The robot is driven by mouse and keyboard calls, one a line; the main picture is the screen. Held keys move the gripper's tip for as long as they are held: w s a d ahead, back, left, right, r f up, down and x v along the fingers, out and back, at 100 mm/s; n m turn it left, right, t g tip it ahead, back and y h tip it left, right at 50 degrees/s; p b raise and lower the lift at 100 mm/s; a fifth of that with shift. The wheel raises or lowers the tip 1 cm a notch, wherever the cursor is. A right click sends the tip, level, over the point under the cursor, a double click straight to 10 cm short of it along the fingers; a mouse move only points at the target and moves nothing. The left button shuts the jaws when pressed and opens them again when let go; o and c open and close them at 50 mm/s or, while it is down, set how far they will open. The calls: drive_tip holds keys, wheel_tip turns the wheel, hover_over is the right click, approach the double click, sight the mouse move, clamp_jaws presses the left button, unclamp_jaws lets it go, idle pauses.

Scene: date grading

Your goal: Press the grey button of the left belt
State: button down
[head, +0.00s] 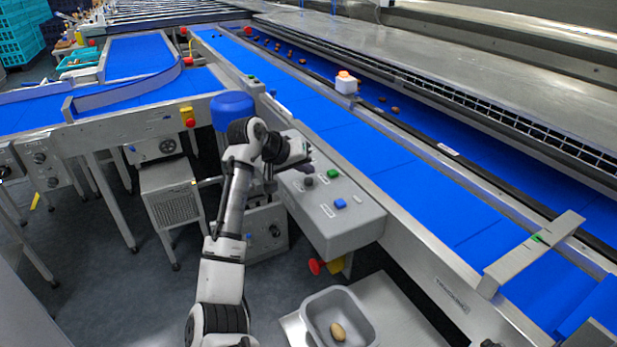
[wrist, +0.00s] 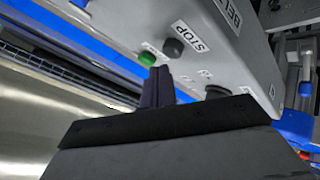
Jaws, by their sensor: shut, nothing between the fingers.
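A grey control box (head: 345,228) stands at the near side of the long blue belt, with green (head: 333,173), dark grey (head: 308,181) and blue (head: 340,203) buttons on its top. My gripper (head: 304,164) is over the far end of this box. In the wrist view my gripper's dark fingers (wrist: 158,76) are shut and empty. They point at the panel close to a green button (wrist: 147,58) and a dark grey button (wrist: 173,49) beside a STOP label. Touching cannot be told. Another dark button (wrist: 217,91) is partly hidden by the gripper body.
A red knob (head: 316,266) sticks out under the box. A grey tray (head: 312,318) holding one date stands below. A white block with an orange top (head: 346,83) stands beside the belt. A metal bridge (head: 530,252) crosses the belt at right.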

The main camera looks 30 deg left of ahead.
sight(305, 181)
wheel_tip(305, 181, up, 5)
drive_tip(key=p, duration=0.4)
idle(1.0)
